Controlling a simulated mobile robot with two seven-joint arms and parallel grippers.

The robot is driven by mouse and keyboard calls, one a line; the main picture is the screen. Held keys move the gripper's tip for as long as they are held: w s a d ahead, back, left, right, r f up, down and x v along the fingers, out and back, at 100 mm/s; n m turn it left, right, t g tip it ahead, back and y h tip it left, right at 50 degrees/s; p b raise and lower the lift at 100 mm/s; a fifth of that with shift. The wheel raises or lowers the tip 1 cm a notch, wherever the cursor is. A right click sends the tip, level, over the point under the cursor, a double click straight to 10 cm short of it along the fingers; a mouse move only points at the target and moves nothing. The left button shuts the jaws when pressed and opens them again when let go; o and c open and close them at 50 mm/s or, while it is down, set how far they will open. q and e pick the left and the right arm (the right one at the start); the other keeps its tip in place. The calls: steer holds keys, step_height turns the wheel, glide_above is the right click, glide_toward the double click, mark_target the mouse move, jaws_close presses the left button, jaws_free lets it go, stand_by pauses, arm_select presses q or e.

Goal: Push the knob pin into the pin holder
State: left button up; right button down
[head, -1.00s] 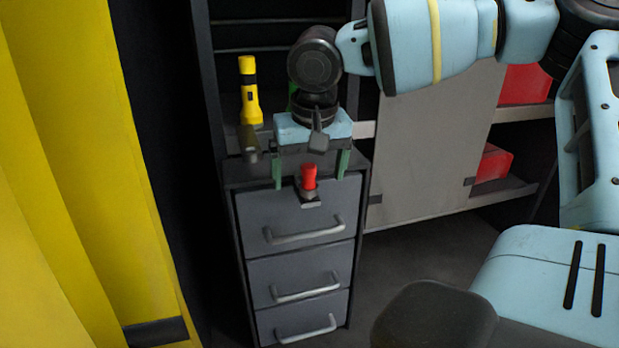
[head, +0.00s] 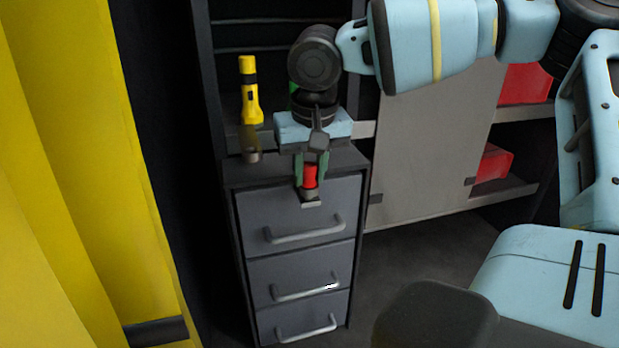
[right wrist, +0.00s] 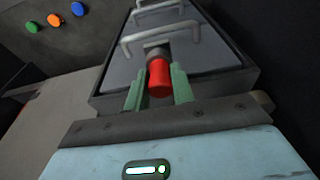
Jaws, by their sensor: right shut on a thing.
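The knob pin is a red cylinder (head: 310,176) at the top drawer's front, above a small metal bracket, the pin holder (head: 311,203). In the right wrist view the red pin (right wrist: 159,78) points toward the camera, with the grey holder (right wrist: 155,52) behind it. My right gripper (head: 311,178) is shut on the pin, its green fingers on either side; in the right wrist view the fingers (right wrist: 159,88) flank the red knob. How deep the pin sits in the holder is hidden. My left gripper is not in view.
The grey drawer cabinet (head: 296,248) has several drawers with bar handles. A yellow flashlight (head: 249,92) stands upright behind it to the left. A yellow curtain-like panel (head: 70,180) fills the left side. Red boxes (head: 493,163) sit on shelves at right. The floor (head: 400,255) beside the cabinet is clear.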

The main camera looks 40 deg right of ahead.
steer(key=shift+r+p, duration=0.8)
steer(key=shift+r, duration=1.6)
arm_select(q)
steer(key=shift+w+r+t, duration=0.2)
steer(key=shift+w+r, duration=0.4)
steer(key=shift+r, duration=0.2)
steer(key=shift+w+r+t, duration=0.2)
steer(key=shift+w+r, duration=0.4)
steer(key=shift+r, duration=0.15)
arm_select(e)
steer(key=shift+r, duration=0.55)
steer(key=shift+r, duration=0.1)
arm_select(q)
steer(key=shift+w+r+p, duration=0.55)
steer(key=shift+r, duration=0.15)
arm_select(e)
steer(key=shift+r, duration=1.9)
